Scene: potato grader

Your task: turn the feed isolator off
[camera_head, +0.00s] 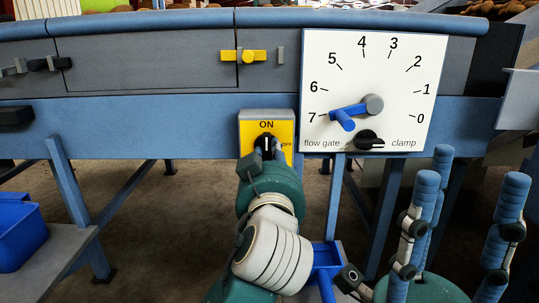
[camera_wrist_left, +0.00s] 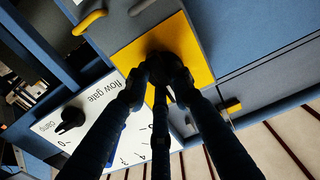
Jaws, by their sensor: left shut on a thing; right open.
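The feed isolator is a yellow plate (camera_head: 285,127) marked ON at the top and OFF at the right, on the blue rail. Its black knob (camera_head: 266,140) is partly hidden by my left gripper (camera_head: 264,153); a white mark on it points up toward ON. In the left wrist view the dark fingers of my left gripper (camera_wrist_left: 166,80) close around the knob in front of the yellow plate (camera_wrist_left: 196,48). My right gripper (camera_head: 465,185), with blue segmented fingers, is open and empty at the lower right, apart from the panel.
Right of the isolator is a white flow gate dial (camera_head: 400,75) with a blue pointer lever (camera_head: 348,113) near 7. Below it is a black clamp knob (camera_head: 369,140). A yellow latch (camera_head: 250,56) sits above. A blue bin (camera_head: 18,232) stands at the left.

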